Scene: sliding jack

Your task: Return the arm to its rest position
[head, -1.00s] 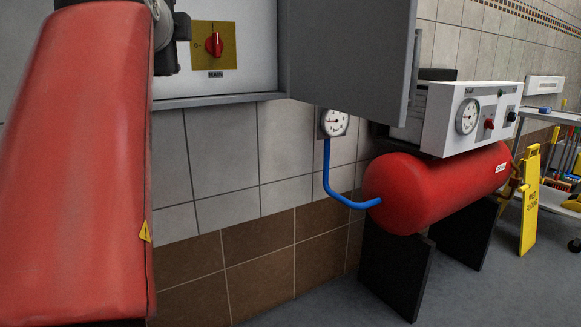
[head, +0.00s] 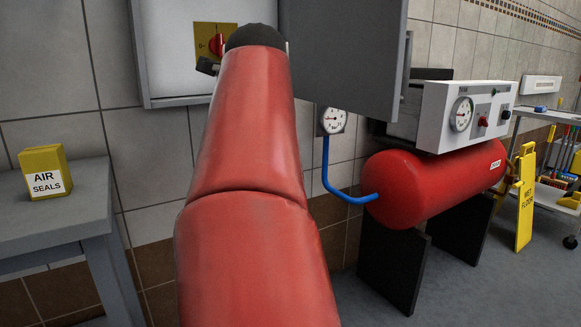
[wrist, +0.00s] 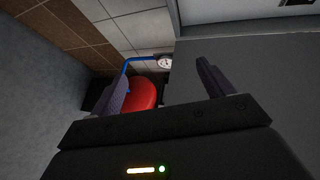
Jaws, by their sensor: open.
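My red arm rises through the middle of the head view, in front of the open grey cabinet (head: 168,62) on the tiled wall. Its black end covers part of the red MAIN switch (head: 216,44) on a yellow plate. My gripper (wrist: 165,85) shows in the wrist view with its two fingers spread wide and nothing between them. Beyond the fingers, apart from them, are the red tank (wrist: 143,93) and the round gauge (wrist: 165,62). In the head view the fingers are hidden behind the arm, apart from a small dark part near the switch.
The cabinet door (head: 345,50) stands open to the right. A red tank (head: 425,188) with a white control panel (head: 465,112) is beyond it. A grey table (head: 50,215) with a yellow AIR SEALS box (head: 45,174) stands left. A yellow floor sign (head: 525,200) stands right.

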